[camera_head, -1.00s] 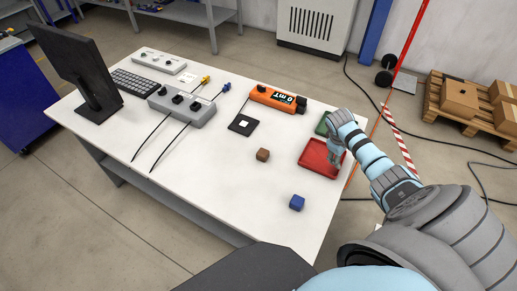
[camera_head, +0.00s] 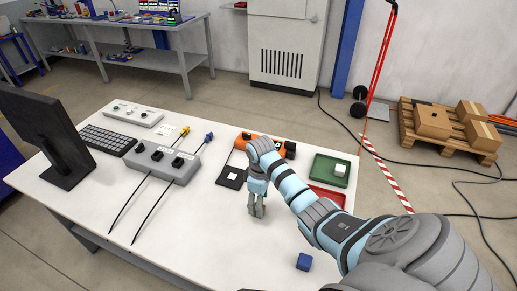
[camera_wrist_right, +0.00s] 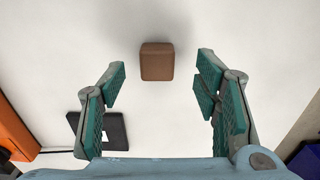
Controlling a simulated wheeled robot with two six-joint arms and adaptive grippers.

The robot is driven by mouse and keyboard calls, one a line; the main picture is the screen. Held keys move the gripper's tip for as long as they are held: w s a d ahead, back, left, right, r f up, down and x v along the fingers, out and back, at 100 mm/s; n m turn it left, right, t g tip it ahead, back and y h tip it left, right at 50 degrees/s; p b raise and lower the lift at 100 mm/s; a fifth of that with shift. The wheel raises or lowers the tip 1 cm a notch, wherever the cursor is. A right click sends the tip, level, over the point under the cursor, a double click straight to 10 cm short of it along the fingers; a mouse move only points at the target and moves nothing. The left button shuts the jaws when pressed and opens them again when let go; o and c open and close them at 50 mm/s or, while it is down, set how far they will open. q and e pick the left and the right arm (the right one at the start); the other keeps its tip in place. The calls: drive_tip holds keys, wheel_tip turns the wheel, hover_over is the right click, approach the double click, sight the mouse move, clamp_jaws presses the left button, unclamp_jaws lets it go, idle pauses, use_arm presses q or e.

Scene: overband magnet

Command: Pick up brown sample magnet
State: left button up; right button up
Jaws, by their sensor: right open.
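The brown sample magnet (camera_wrist_right: 157,62) is a small brown cube on the white table. In the right wrist view it lies ahead of my right gripper (camera_wrist_right: 160,95), roughly centred between the two fingers and beyond their tips. The fingers have teal pads and stand wide apart with nothing between them. In the head view my right gripper (camera_head: 257,211) points down over the table, and the brown magnet is hidden there behind the gripper. I cannot tell the exact height of the fingers above the table. My left gripper is not in view.
A blue cube (camera_head: 304,262) lies near the table's front right. A green tray (camera_head: 318,174) holding a white cube (camera_head: 340,170) and a red tray (camera_head: 328,199) are at the right. A black pad (camera_head: 223,178) and orange meter (camera_head: 240,141) lie behind the gripper. A grey control box (camera_head: 160,164) stands left.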

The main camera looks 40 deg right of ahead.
drive_tip(key=f, duration=0.1)
drive_tip(key=f+b, duration=0.1)
drive_tip(key=f, duration=0.3)
drive_tip(key=shift+w, duration=0.35)
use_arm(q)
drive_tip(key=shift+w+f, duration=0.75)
use_arm(e)
drive_tip(key=shift+s+d+r, duration=0.1)
drive_tip(key=shift+c, duration=0.9)
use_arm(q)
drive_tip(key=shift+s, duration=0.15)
use_arm(e)
drive_tip(key=c, duration=1.1)
